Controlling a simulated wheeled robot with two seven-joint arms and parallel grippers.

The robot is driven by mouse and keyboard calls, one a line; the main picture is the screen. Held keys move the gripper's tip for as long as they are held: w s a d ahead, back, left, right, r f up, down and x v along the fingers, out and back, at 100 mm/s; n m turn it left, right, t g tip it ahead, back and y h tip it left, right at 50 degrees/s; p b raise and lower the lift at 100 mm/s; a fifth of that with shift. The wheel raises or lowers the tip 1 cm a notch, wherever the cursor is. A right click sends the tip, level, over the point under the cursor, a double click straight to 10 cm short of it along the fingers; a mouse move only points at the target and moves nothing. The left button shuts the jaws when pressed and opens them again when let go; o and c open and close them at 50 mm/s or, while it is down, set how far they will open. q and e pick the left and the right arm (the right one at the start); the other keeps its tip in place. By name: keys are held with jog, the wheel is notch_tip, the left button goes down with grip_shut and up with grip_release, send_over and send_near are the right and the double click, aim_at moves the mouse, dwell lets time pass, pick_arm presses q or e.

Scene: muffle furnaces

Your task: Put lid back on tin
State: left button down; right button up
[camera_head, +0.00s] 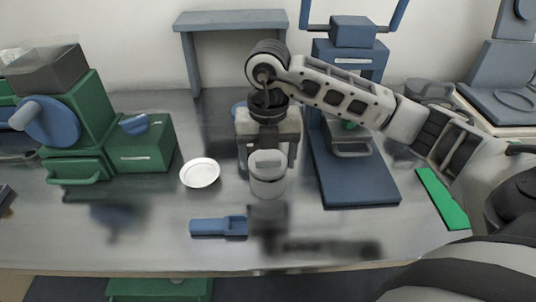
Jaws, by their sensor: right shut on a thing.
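A pale grey tin (268,187) stands on the bench near the middle. A round grey lid (267,159) shows at the top of the tin, between the fingers of my right gripper (268,166). The gripper points down from above and is shut on the lid. Lid and tin line up closely; whether the lid is seated or just above the rim I cannot tell. My left gripper is not in view.
A white round dish (200,173) lies left of the tin. Green furnace-like boxes (141,145) stand left, a blue stand (355,180) right, with a green strip (443,198) beyond. The front of the bench is mostly clear.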

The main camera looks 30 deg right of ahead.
jog(key=shift+f+b, duration=0.3)
jog(key=shift+f, duration=0.15)
dwell(0.3)
jog(key=o, duration=1.1)
jog(key=shift+c, duration=0.2)
jog(key=shift+r+p, duration=2.7)
jog(key=shift+r, duration=0.85)
jog(key=shift+f, duration=0.1)
